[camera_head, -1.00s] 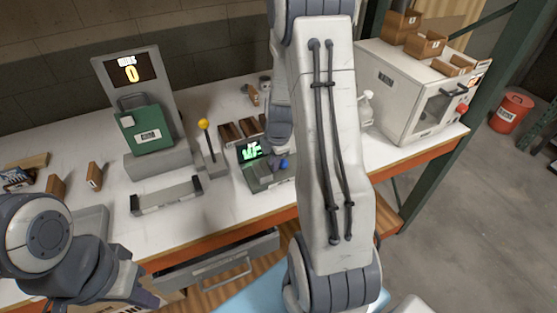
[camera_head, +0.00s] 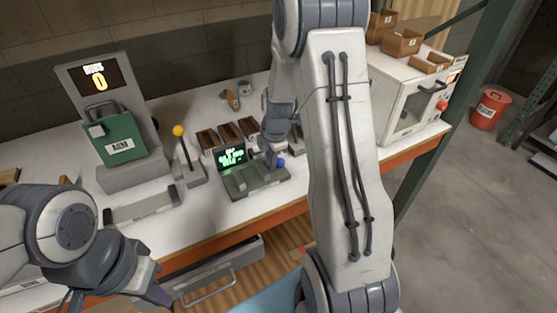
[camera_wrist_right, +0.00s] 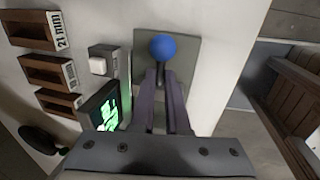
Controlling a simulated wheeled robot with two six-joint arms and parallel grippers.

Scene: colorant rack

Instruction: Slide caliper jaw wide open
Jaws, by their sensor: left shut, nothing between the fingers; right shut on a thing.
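The caliper (camera_head: 262,183) is a grey bench device with a green-lit screen (camera_head: 231,155) and a blue ball knob (camera_head: 281,162) at its right side. In the right wrist view the blue knob (camera_wrist_right: 162,47) stands on a dark stem, with the screen (camera_wrist_right: 104,110) beside it. My right gripper (camera_wrist_right: 161,80) is shut on the stem just below the knob; in the head view it reaches down to the caliper. My left gripper (camera_head: 156,296) is shut and empty, low at the left in front of the bench. The screen text is too blurred to read surely.
A white cabinet (camera_head: 400,95) is at the right. An open drawer (camera_head: 215,270) juts below the bench.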

